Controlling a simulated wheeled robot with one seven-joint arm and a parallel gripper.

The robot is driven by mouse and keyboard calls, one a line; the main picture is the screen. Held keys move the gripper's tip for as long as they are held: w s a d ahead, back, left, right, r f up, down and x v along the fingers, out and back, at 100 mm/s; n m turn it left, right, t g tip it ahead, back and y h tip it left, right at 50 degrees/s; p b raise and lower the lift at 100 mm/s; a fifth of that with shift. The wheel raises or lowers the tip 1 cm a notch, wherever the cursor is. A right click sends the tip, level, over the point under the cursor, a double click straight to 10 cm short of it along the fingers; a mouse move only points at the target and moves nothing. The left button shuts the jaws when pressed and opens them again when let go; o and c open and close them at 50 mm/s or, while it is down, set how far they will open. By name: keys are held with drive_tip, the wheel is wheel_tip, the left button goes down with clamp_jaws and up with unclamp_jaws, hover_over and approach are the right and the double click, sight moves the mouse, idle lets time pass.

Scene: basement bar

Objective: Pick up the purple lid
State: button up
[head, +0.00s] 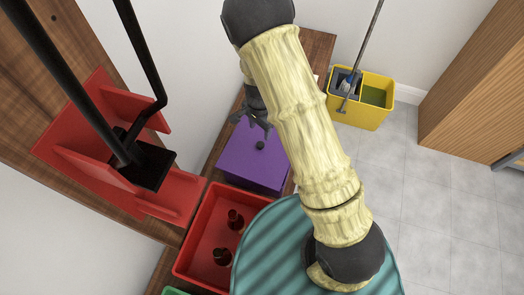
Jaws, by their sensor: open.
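The purple lid (236,164) is a flat, square-looking top with a small dark round knob (260,145) on it. It sits on the long wooden surface in the middle of the head view, just beyond a red bin. My gripper (250,119) is dark and open, over the far part of the lid, with its fingers pointing down. I see nothing between the fingers. I cannot tell whether the fingertips touch the lid. My pale yellow arm hides the lid's right side.
The red bin (187,257) holds dark brown bottles (234,220). A green edge (175,292) shows below it. A red piece with black bars (181,190) stands at the left. A yellow mop bucket (357,116) and a wooden cabinet (478,92) stand right, with clear tiled floor between.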

hover_over(260, 145)
wheel_tip(260, 145, down, 7)
drive_tip(key=shift+r+b, duration=0.15)
drive_tip(key=shift+b, duration=0.25)
wheel_tip(260, 145, down, 5)
drive_tip(key=shift+w+f+b, duration=0.1)
drive_tip(key=shift+f+b, duration=0.05)
drive_tip(key=shift+b, duration=0.15)
idle(0.4)
clamp_jaws()
